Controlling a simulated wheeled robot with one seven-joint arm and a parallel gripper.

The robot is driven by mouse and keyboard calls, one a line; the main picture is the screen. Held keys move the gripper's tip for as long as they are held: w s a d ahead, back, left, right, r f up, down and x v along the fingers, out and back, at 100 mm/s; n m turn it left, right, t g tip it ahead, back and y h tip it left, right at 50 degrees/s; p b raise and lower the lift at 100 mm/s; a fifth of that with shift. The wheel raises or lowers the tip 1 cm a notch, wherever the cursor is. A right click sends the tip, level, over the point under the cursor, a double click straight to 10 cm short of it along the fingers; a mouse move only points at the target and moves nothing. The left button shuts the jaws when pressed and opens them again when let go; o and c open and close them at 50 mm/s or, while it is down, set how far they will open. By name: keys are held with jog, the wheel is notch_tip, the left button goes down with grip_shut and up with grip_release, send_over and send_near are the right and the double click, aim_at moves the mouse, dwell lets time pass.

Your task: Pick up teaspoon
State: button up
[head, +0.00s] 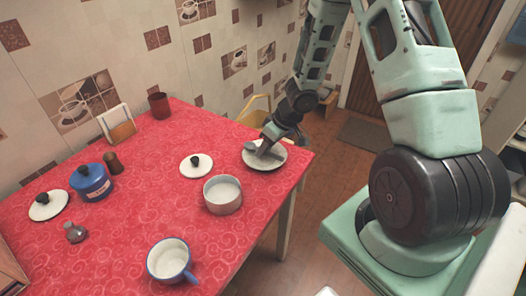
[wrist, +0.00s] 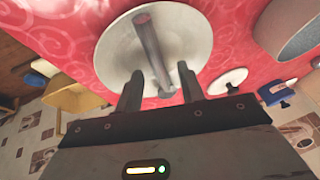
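A white plate (head: 277,164) lies near the right end of the red table. A thin grey object that looks like the teaspoon (wrist: 153,50) lies across the plate in the wrist view, its length running between my fingers. In the head view a small grey part of it (head: 249,146) seems to show at the plate's left edge. My gripper (head: 263,151) is low over the plate. In the wrist view my gripper (wrist: 159,80) is open, one finger on each side of the teaspoon, with gaps showing.
A white pot (head: 222,196) stands close to the plate, with a lid (head: 196,167) beyond it. A blue-rimmed cup (head: 170,262), a blue pot (head: 91,183), a brown cup (head: 159,106) and another lid (head: 48,206) stand farther off. A yellow chair (head: 257,108) is behind the table.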

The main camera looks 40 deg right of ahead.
grip_shut()
jog(key=shift+r, duration=0.1)
notch_tip(320, 180, up, 10)
jog(key=p, duration=0.3)
jog(key=shift+w, duration=0.15)
